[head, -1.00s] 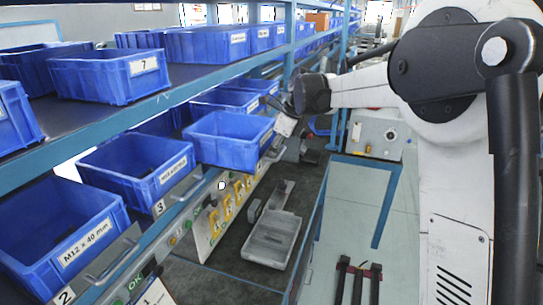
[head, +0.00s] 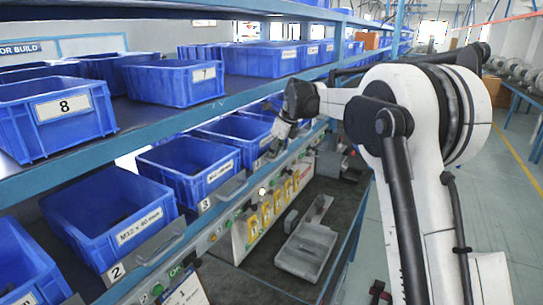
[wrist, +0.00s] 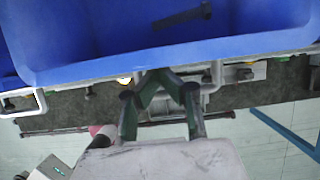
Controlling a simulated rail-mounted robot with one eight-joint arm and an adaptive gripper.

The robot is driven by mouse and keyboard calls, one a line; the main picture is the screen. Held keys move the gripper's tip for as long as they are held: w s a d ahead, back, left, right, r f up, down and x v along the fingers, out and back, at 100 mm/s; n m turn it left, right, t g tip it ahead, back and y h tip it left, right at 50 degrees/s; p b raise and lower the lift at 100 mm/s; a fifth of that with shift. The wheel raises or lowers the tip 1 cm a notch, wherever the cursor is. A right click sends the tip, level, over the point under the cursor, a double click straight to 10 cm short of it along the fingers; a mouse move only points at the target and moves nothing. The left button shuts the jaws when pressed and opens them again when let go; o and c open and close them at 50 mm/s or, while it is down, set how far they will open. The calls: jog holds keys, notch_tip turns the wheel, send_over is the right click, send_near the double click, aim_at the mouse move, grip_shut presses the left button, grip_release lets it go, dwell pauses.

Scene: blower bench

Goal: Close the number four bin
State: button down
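The number four bin (head: 232,137) is the blue bin just past bin 3 on the lower shelf in the head view. In the wrist view the blue bin (wrist: 90,40) fills the top, with a dark bolt inside. There my gripper (wrist: 158,78) has its fingertips together at the bin's front lip, seemingly touching or very close, holding nothing.
Bin 3 (head: 190,165) and bin 2 (head: 105,215) stand nearer on the same shelf. Bins 7 (head: 174,82) and 8 (head: 58,115) are on the shelf above. A grey tray (head: 306,250) lies on the dark bench below.

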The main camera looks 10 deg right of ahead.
jog(key=shift+w+a+r, duration=0.15)
jog(key=shift+a, duration=0.05)
